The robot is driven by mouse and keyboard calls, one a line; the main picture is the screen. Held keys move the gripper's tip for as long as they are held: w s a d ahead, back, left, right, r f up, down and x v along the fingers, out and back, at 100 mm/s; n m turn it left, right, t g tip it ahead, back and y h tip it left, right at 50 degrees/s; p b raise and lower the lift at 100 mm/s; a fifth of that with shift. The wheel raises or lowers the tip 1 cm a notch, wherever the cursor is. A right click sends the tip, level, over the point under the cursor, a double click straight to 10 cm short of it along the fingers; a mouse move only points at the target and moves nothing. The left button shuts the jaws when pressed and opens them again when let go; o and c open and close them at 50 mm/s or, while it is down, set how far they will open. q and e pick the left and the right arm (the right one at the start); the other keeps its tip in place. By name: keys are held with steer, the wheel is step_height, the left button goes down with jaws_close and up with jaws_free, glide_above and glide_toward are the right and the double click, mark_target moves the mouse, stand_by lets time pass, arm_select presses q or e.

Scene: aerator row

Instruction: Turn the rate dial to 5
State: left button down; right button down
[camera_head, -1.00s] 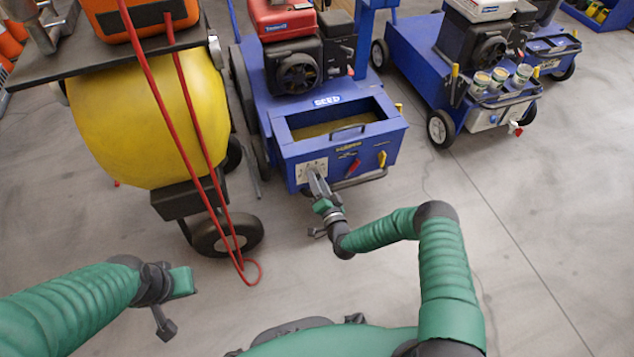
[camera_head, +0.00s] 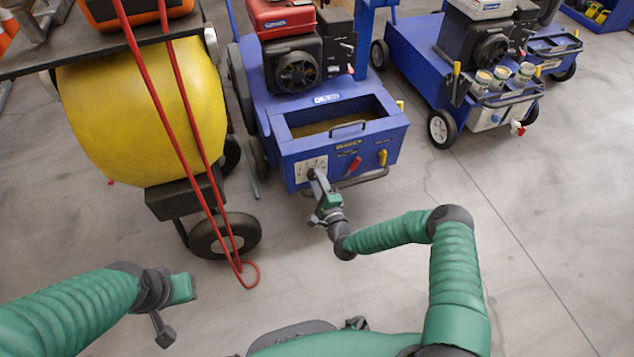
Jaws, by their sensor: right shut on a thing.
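The rate dial sits on a pale scale plate (camera_head: 304,170) at the left of the front panel of the blue machine (camera_head: 300,148). My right gripper (camera_head: 316,176) reaches the plate from below and is shut on the dial, which its fingers mostly hide. The numbers on the plate are too small to read, so I cannot tell the setting. My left gripper (camera_head: 165,335) hangs at the lower left, far from the machine; its jaws do not show clearly.
A red lever (camera_head: 354,164) and a yellow lever (camera_head: 382,158) are on the same panel, right of the dial. A yellow tank (camera_head: 140,120) with red hoses (camera_head: 190,140) stands at the left. Another blue machine (camera_head: 430,90) is at the right. The floor between is clear.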

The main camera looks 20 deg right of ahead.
steer(key=shift+s+a+f+m+b, duration=0.15)
steer(key=shift+m+b, duration=1.4)
steer(key=shift+m, duration=1.25)
steer(key=shift+w+f+m+b, duration=0.1)
steer(key=shift+f+m+b, duration=0.1)
steer(key=shift+m+b, duration=1.95)
steer(key=shift+s+a+f+m+b, duration=0.15)
steer(key=shift+m+b, duration=0.75)
steer(key=shift+m, duration=2.55)
steer(key=shift+w, duration=0.1)
steer(key=shift+r, duration=0.1)
steer(key=c, duration=0.9)
jaws_free()
steer(key=shift+d+r, duration=0.1)
